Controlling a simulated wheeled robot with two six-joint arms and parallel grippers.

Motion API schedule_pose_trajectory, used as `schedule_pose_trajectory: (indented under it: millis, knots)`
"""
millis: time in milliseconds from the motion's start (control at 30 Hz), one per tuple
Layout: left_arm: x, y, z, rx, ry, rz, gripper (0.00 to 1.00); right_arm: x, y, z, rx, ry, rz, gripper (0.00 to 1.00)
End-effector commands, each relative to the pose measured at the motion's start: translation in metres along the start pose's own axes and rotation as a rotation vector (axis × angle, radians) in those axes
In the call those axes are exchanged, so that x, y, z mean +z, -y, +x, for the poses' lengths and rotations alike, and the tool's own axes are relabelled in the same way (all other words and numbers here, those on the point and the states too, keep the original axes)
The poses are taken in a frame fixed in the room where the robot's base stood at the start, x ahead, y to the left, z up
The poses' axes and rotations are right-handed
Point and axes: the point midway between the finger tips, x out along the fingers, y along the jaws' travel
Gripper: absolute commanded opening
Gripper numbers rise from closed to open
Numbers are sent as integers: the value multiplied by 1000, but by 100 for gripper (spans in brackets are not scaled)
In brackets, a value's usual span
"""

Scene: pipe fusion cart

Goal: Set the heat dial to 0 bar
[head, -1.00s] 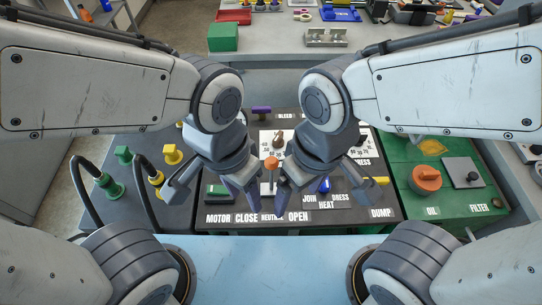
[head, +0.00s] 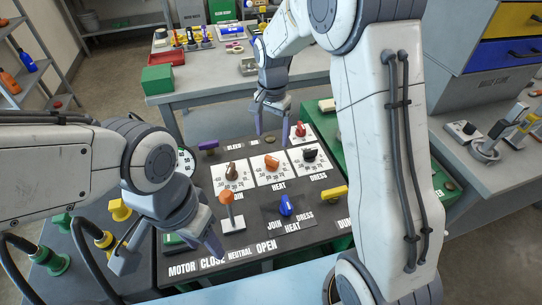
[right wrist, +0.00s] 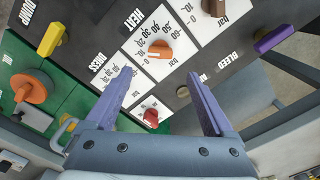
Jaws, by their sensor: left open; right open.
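The heat dial is an orange knob (head: 271,162) on the middle white scale card of the dark panel. In the right wrist view the orange dial (right wrist: 160,50) shows a white mark pointing left; the exact reading is too small to tell. My right gripper (head: 271,128) is open and empty above the panel's back edge, behind the dial. In the right wrist view its fingers (right wrist: 158,76) are spread, with the dial beyond their tips, not touched. My left gripper (head: 168,252) is open and empty at the panel's front left, near the motor switch.
A brown dial (head: 231,171) and a black dial (head: 310,154) flank the heat dial. A red knob (head: 300,129) stands behind. An orange-topped lever (head: 227,205), a blue selector (head: 286,205), a yellow handle (head: 334,193) and a purple handle (head: 208,145) stick up nearby.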

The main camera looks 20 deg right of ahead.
Motion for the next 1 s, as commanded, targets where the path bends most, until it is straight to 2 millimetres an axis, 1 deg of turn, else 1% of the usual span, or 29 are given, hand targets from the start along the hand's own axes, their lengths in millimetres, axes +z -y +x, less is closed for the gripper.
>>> schedule_pose_trajectory:
  millis: [300, 400, 500, 667, 933, 967, 1000]
  knots:
    - [0, 0, -1, 0, 0, 0, 50, 3, -1, 58, 5, 4, -5, 88]
    - [0, 0, -1, 0, 0, 0, 50, 3, -1, 74, 4, 4, -6, 88]
    - [0, 0, -2, 0, 0, 0, 50, 3, 0, 85, 2, 3, -6, 88]
    - [0, 0, -2, 0, 0, 0, 50, 2, 0, 95, 1, 1, -6, 88]
    - [0, 0, -2, 0, 0, 0, 50, 2, 0, 96, 0, 1, -6, 88]
    - [0, 0, -2, 0, 0, 0, 50, 2, 0, 96, 0, 1, -6, 76]
    - [0, 0, -2, 0, 0, 0, 50, 2, 0, 96, 0, 1, -6, 61]
